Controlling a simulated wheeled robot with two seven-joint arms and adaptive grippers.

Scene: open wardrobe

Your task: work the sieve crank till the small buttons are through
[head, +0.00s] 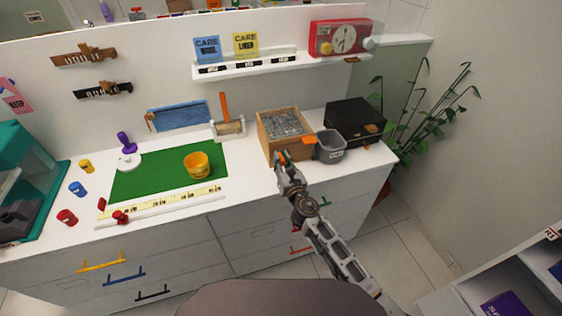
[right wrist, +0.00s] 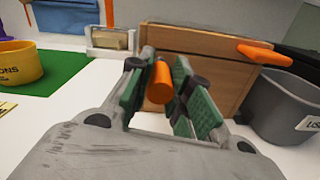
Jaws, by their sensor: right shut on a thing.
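The sieve (head: 268,143) is an open wooden box on the white counter, with a grey speckled layer inside. Its front wall fills much of the right wrist view (right wrist: 205,62). My right gripper (head: 281,160) is at the front of the box. In the right wrist view its green-padded fingers are around the orange crank knob (right wrist: 160,84), shut on it. An orange bar (right wrist: 265,53) sticks out at the box's right side. Whether small buttons are in the box is too small to tell. My left gripper is not in view.
A grey bin (head: 330,147) stands right of the sieve, in front of a black box (head: 355,121). A green mat (head: 150,178) with a yellow cup (head: 196,165) lies to the left. A brush-like tool with an orange handle (head: 224,108) stands behind.

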